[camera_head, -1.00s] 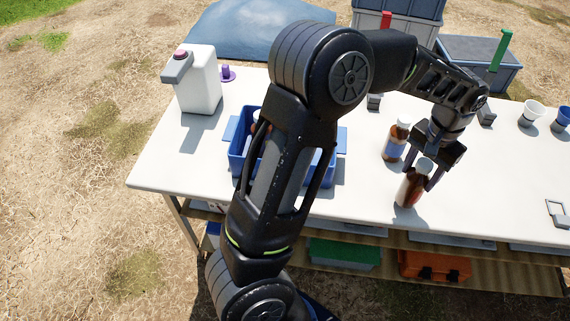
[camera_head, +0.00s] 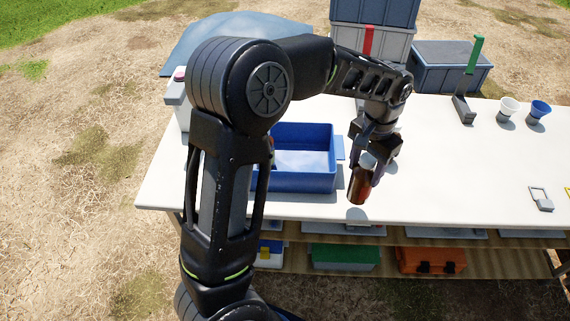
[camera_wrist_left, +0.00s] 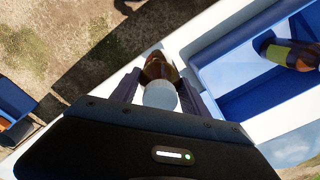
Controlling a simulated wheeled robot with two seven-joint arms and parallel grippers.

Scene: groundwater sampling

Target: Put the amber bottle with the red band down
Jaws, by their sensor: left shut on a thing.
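My left gripper (camera_head: 368,170) is shut on an amber bottle (camera_head: 358,187) with a pale cap. The bottle hangs nearly upright, a little above the table near its front edge, with its shadow just below. In the left wrist view the bottle's white cap (camera_wrist_left: 160,95) and brown shoulder show between the fingers. The blue bin (camera_head: 300,183) stands just left of the bottle. In the left wrist view another amber bottle (camera_wrist_left: 290,52) with a green band lies in the bin. My right gripper is not in view.
The white table (camera_head: 450,185) is clear to the right of the gripper. My arm partly hides a white jug (camera_head: 178,95).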

